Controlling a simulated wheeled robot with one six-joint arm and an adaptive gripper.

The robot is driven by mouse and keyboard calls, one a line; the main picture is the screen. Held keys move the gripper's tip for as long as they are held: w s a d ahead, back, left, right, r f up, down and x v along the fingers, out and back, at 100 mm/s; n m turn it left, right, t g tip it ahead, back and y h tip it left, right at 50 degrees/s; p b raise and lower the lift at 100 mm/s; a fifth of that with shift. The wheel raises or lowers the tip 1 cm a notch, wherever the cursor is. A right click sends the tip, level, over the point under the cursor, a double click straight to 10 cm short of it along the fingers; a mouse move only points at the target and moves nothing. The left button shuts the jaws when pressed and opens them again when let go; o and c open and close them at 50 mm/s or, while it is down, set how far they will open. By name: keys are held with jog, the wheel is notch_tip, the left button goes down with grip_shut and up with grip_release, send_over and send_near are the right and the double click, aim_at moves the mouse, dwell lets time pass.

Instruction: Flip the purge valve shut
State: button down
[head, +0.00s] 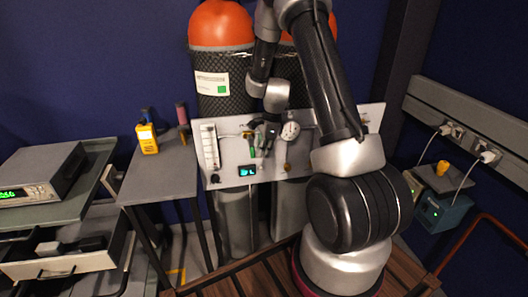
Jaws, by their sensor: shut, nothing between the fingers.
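A pale valve panel (228,163) stands upright in front of the gas cylinders. It carries a flow tube (210,146) at its left, a round gauge (290,130) and a small lit display (247,170). A small green handle (252,151), which may be the purge valve, shows near the panel's middle; its position is too small to tell. My gripper (262,150) is shut and empty, pointing down at the panel just right of the green handle. I cannot tell whether it touches the handle. My gripper and arm hide part of the panel.
Two orange-topped cylinders (221,25) stand behind the panel. A grey table (150,180) at the left holds a yellow meter (147,138). An instrument (42,172) sits on a bench farther left. Wall outlets (455,132) and a teal box (443,211) are at the right.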

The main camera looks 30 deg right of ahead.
dwell(0.4)
jog(key=v, duration=1.2)
